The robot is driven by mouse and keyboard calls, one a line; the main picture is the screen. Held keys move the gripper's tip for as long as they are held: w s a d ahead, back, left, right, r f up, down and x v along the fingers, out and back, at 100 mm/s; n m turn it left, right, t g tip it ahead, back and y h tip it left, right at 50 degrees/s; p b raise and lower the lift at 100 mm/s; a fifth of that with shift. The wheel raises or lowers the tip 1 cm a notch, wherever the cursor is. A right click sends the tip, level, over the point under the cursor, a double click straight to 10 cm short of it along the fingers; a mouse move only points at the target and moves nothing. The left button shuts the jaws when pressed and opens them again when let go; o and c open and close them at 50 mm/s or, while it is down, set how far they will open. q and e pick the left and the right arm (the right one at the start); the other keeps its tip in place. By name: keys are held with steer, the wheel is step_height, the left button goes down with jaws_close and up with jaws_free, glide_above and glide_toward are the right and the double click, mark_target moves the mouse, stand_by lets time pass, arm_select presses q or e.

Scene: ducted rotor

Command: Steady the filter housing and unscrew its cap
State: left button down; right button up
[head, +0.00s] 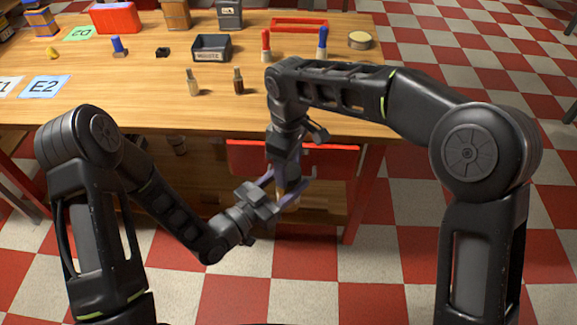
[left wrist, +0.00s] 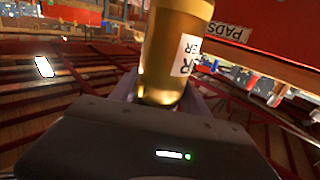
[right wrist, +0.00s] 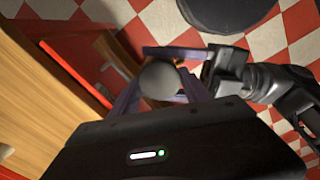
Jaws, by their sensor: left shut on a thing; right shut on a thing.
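The filter housing (left wrist: 172,52) is an amber cylinder with a white label, large in the left wrist view. My left gripper (head: 288,197) is shut around it, in front of the table. In the head view only a small amber bit of the housing (head: 281,189) shows between the fingers. The cap (right wrist: 160,82) is a dark grey round top in the right wrist view, between the fingers of my right gripper (right wrist: 163,88). The right gripper is shut on it from above, and my left gripper crosses just below. The thread between cap and housing is hidden.
The wooden table (head: 160,105) lies behind the grippers, with a red drawer front (head: 335,160) close behind them. On top stand a dark bin (head: 211,47), two small bottles (head: 238,81), red and blue markers, and a round tin (head: 360,40). Checkered floor lies open in front.

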steer(key=n, duration=0.5)
steer(key=shift+n, duration=0.3)
steer(key=n, duration=0.5)
steer(key=shift+r, duration=0.15)
steer(key=shift+r, duration=1)
steer(key=shift+r, duration=2.05)
arm_select(q)
steer(key=shift+w+r, duration=0.1)
arm_select(e)
steer(key=shift+d, duration=0.1)
